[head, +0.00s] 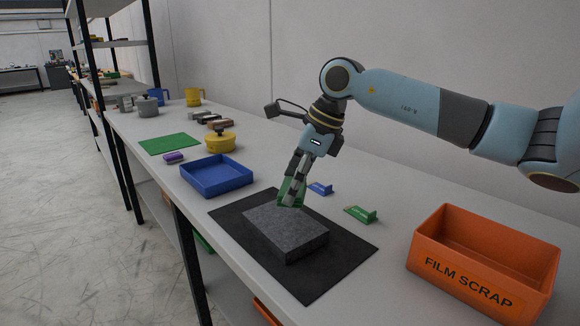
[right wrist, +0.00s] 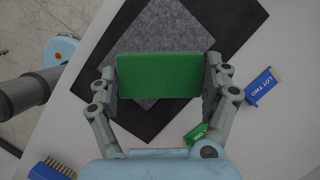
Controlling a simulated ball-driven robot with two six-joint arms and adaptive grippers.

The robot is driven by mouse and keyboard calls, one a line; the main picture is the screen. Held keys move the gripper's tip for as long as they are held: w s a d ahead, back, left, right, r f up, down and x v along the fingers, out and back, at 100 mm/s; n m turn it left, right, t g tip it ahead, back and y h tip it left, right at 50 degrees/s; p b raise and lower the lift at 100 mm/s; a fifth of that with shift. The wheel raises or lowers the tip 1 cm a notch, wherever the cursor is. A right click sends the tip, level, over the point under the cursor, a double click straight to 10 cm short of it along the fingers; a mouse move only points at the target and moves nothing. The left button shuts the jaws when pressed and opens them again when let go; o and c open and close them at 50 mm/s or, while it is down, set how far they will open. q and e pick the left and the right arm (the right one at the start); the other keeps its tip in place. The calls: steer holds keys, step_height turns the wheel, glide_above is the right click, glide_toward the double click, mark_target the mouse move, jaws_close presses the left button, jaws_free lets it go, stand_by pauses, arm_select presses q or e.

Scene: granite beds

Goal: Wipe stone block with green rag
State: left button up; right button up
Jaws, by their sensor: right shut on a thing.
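The grey speckled stone block (head: 286,233) lies on a black mat (head: 334,254) on the bench. My right gripper (head: 293,190) is over the far edge of the block in the head view, shut on the green rag (head: 284,189). In the right wrist view the rag (right wrist: 158,76) sits between the two fingers and covers part of the block (right wrist: 165,35). Whether the rag touches the block I cannot tell. My left gripper is in neither view.
An orange FILM SCRAP bin (head: 483,262) stands at the right. A blue tray (head: 217,176), a yellow pot (head: 221,142) and a green mat (head: 169,144) lie farther left. A blue sign (head: 320,188) and a green sign (head: 361,214) stand behind the black mat.

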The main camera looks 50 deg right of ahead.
steer(key=shift+a+r+p, duration=0.1)
steer(key=shift+r+p, duration=0.3)
steer(key=shift+r, duration=0.85)
